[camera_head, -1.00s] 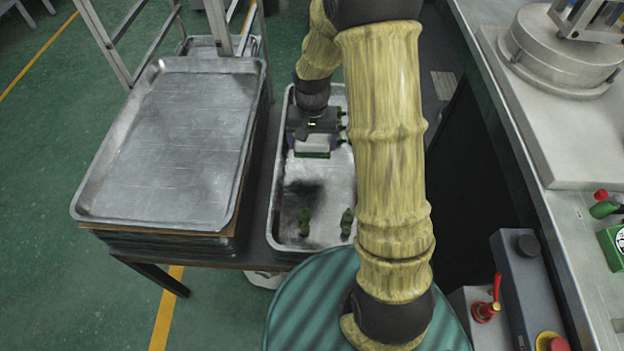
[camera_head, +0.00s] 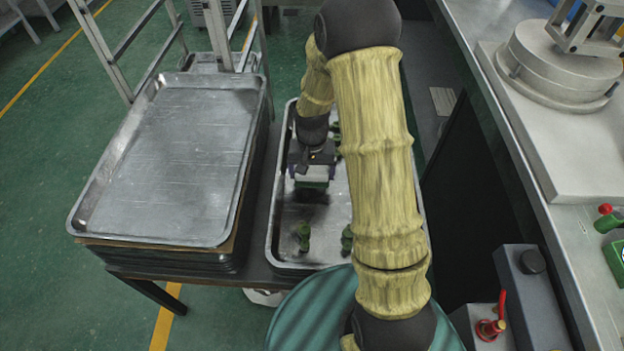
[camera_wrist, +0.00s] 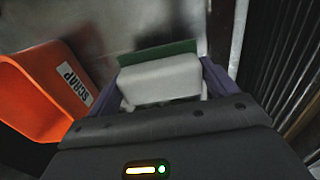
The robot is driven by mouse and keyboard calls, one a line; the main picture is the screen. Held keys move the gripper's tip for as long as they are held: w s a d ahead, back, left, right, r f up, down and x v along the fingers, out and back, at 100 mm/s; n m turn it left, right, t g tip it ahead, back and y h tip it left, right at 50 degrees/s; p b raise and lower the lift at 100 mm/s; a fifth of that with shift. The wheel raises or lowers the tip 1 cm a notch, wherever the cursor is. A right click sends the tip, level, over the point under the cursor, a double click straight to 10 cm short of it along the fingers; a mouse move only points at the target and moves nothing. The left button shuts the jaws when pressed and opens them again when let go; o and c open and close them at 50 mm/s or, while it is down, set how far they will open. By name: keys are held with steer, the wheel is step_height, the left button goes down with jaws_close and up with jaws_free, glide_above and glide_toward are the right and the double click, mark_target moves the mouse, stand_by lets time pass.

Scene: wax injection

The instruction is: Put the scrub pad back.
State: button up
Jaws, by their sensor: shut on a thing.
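The scrub pad (camera_wrist: 160,80) is a pale block with a green layer on its far side. My gripper (camera_head: 311,180) is shut on it, with a purple finger on each side in the wrist view. In the head view the scrub pad (camera_head: 311,183) hangs below my gripper, over the metal tray (camera_head: 275,225) to the right of the tray stack. Its shadow falls on the tray floor. I cannot tell exactly how high above the tray it is.
Several small green pieces (camera_head: 303,236) stand in the tray. A stack of metal trays (camera_head: 170,160) is at the left. An orange bin (camera_wrist: 45,95) marked "SCRAP" shows in the wrist view. A teal striped round surface (camera_head: 310,315) is in front, and a metal counter (camera_head: 560,215) is at the right.

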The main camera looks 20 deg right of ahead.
mark_target(312, 180)
steer(key=shift+f, duration=1.85)
steer(key=shift+f+b, duration=0.2)
steer(key=shift+b, duration=0.15)
steer(key=o, duration=0.8)
steer(key=shift+r, duration=0.1)
step_height(312, 180, up, 12)
steer(key=shift+r+p, duration=0.1)
steer(key=shift+p, duration=0.9)
